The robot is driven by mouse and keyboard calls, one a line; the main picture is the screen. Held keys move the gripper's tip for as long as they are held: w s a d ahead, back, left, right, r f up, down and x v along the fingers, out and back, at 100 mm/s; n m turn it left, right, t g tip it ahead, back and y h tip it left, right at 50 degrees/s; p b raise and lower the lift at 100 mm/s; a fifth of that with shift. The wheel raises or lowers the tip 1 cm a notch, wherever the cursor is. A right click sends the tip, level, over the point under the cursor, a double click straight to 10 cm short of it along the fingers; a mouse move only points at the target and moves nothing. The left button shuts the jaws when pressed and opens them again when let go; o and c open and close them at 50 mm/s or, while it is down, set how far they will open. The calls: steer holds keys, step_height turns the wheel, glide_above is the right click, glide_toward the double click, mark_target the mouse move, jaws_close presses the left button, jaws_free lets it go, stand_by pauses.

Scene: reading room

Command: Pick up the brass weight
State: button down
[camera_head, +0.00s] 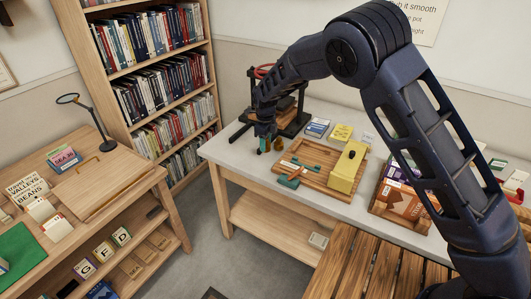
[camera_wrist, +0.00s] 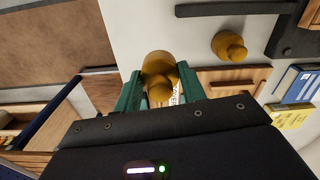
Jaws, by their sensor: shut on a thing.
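My gripper (camera_head: 265,144) is at the back left of the white table, its teal fingers pointing down. In the wrist view my gripper (camera_wrist: 161,84) has a green finger on each side of a brass weight (camera_wrist: 158,66) with a rounded knob, and is shut on it. I cannot tell whether this weight touches the table or is just above it. A second, smaller-looking brass weight (camera_wrist: 230,46) stands on the table to the right, apart from the fingers. It also shows in the head view (camera_head: 278,144), right beside my gripper.
A black press-like frame (camera_head: 291,119) stands close behind my gripper. The table's left edge (camera_head: 208,157) is near.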

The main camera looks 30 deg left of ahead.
step_height(320, 180, up, 13)
steer(key=shift+f, duration=0.2)
